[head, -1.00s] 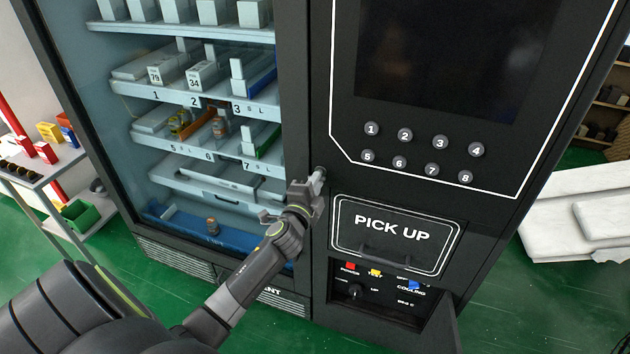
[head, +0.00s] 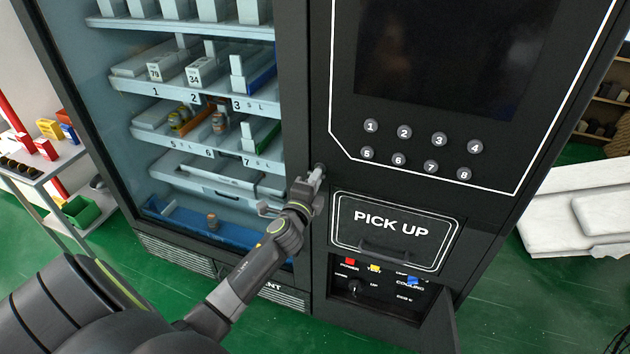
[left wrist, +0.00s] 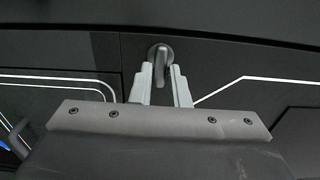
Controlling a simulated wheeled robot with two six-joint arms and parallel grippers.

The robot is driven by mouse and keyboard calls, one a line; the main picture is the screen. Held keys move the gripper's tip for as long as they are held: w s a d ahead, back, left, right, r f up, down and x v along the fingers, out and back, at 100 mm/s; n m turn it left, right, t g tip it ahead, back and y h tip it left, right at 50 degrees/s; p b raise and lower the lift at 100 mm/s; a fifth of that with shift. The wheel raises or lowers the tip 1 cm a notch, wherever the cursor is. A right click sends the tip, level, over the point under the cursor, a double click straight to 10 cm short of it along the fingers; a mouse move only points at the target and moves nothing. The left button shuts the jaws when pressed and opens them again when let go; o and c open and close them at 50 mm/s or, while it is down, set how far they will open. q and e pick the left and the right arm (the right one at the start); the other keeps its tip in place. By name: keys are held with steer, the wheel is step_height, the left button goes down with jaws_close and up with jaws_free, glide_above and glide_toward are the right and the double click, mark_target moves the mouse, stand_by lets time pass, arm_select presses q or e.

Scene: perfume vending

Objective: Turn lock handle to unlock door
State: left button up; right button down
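The black vending machine (head: 318,230) stands before me, its glass display door (head: 120,150) on the left. The small grey lock handle (left wrist: 160,62) sits on a round base on the machine's dark front. In the left wrist view it points down, roughly vertical. My left gripper (left wrist: 162,72) is open, with one finger on each side of the handle's lower part. I cannot tell whether they touch it. In the head view my left gripper (head: 315,178) is just below the lock and hides part of it. My right gripper is not in view.
A pick-up flap (head: 392,232) is to the right of my left gripper. Below it, a small open panel door (head: 440,322) shows coloured switches. Numbered buttons (head: 404,132) are above. A shelf cart (head: 45,170) stands at left, a white slab (head: 585,215) at right.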

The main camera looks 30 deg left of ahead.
arm_select(q)
steer(key=o, duration=0.4)
steer(key=shift+c, duration=0.2)
steer(key=b+v, duration=0.2)
steer(key=v, duration=1.5)
steer(key=shift+s+d, duration=0.15)
steer(key=shift+s, duration=0.05)
steer(key=s+f+n+g+b, duration=0.1)
steer(key=s+f+n+g, duration=0.2)
steer(key=f, duration=0.9)
steer(key=s+f+n+g+h, duration=0.1)
steer(key=s+f+n+g, duration=0.15)
steer(key=f, duration=0.95)
steer(key=s+f+n+g+b, duration=0.1)
steer(key=s+f+n+g, duration=0.15)
steer(key=f, duration=0.95)
steer(key=s+d+f+n+g+h, duration=0.1)
steer(key=s+f+n+g, duration=0.3)
steer(key=s+f, duration=0.5)
steer(key=s+d+f+n+g+h+b, duration=0.1)
steer(key=s+f+n+g, duration=0.3)
steer(key=s+f, duration=0.6)
steer(key=s, duration=0.8)
steer(key=shift+s+d, duration=0.2)
steer(key=shift+d, duration=0.1)
